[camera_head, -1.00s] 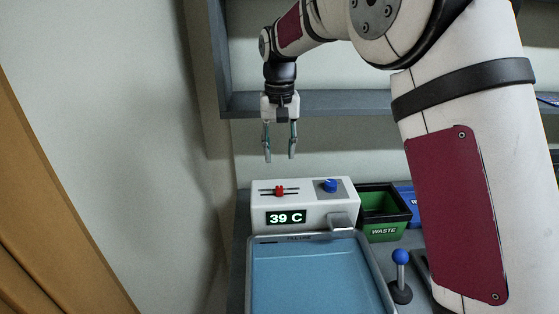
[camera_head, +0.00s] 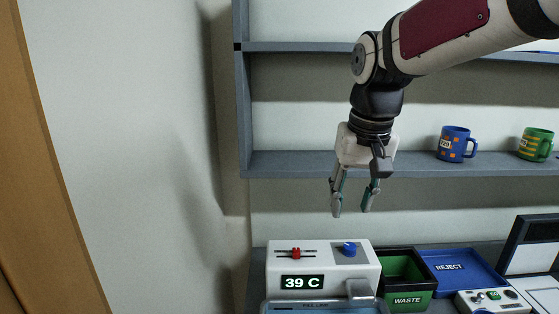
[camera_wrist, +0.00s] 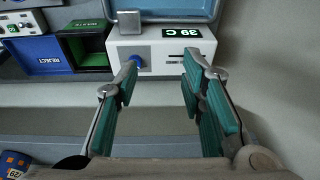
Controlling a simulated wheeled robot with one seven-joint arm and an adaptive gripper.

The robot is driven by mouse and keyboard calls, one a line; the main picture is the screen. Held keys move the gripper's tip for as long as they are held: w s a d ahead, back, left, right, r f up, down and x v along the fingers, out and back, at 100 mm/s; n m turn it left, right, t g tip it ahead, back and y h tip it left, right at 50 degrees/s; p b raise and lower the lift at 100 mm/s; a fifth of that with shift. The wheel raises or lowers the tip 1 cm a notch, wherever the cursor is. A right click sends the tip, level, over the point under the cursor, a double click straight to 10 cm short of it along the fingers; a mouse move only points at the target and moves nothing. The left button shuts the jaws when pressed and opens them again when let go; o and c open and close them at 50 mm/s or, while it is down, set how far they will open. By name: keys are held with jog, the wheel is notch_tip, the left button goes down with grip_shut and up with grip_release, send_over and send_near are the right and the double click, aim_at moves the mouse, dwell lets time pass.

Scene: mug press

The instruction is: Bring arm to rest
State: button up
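My gripper (camera_head: 351,212) hangs pointing down in the head view, above and behind the white press unit (camera_head: 320,256) and in front of the lower shelf. Its two fingers are apart with nothing between them. In the wrist view my gripper (camera_wrist: 160,72) also shows open and empty, with the white unit (camera_wrist: 160,60) beyond the fingertips. The unit has a red slider (camera_head: 295,253), a blue knob (camera_head: 348,248) and a display reading 39 C (camera_head: 302,283).
A blue mug (camera_head: 453,146) and a green mug (camera_head: 537,146) stand on the grey shelf (camera_head: 320,163), right of my gripper. A green WASTE bin (camera_head: 405,299), a blue REJECT tray (camera_head: 470,290) and a button box (camera_head: 494,303) are at lower right. The wall at left is bare.

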jog(key=s+d+f+t, duration=0.1)
jog(key=s+d, duration=0.2)
jog(key=s, duration=0.7)
jog(key=s+d+f+t, duration=0.1)
jog(key=s+d+t, duration=0.1)
jog(key=s, duration=0.7)
jog(key=shift+s+d+f, duration=0.35)
jog(key=shift+s+d, duration=0.05)
jog(key=shift+d, duration=0.1)
dwell(1.1)
